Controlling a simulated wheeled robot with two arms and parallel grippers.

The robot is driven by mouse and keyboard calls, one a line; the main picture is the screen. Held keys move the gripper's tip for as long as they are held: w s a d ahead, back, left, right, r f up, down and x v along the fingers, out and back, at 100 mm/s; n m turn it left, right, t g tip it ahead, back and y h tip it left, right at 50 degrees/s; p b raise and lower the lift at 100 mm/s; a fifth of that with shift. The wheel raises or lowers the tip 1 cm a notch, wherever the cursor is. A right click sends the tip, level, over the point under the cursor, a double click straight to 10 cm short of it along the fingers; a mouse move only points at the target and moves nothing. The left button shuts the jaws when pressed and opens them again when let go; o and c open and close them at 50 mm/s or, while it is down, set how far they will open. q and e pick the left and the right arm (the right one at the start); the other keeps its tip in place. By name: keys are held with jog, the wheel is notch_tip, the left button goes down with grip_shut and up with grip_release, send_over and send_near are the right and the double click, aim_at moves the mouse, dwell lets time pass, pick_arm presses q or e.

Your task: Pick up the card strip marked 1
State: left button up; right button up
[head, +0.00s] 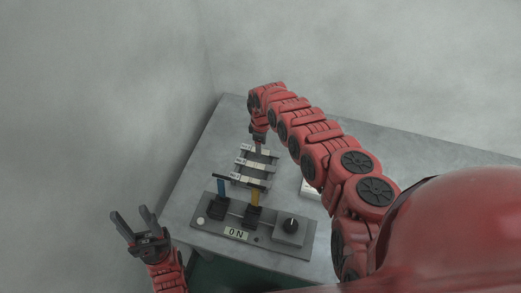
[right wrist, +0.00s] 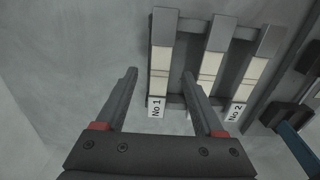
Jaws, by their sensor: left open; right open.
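The card strip marked 1 (right wrist: 160,62) is cream and lies along a grey bar of a rack (right wrist: 190,23), with a white "No 1" label (right wrist: 156,108) at its near end. My right gripper (right wrist: 160,74) is open and empty. In the right wrist view its fingers appear on either side of this strip; I cannot tell the height gap. In the head view my right gripper (head: 259,146) is over the far end of the rack (head: 262,172) and partly covers it. My left gripper (head: 131,212) is open and empty, left of the table.
More cream strips (right wrist: 210,66) lie on neighbouring bars, one labelled "No 2" (right wrist: 236,112). A grey control panel (head: 270,241) with blue and yellow levers, a knob and an "ON" plate stands in front of the rack. A white item (head: 310,190) is partly hidden by my right arm.

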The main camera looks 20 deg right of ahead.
jog(key=shift+f, duration=0.5)
jog(key=shift+c, duration=0.2)
grip_shut()
jog(key=shift+r, duration=0.15)
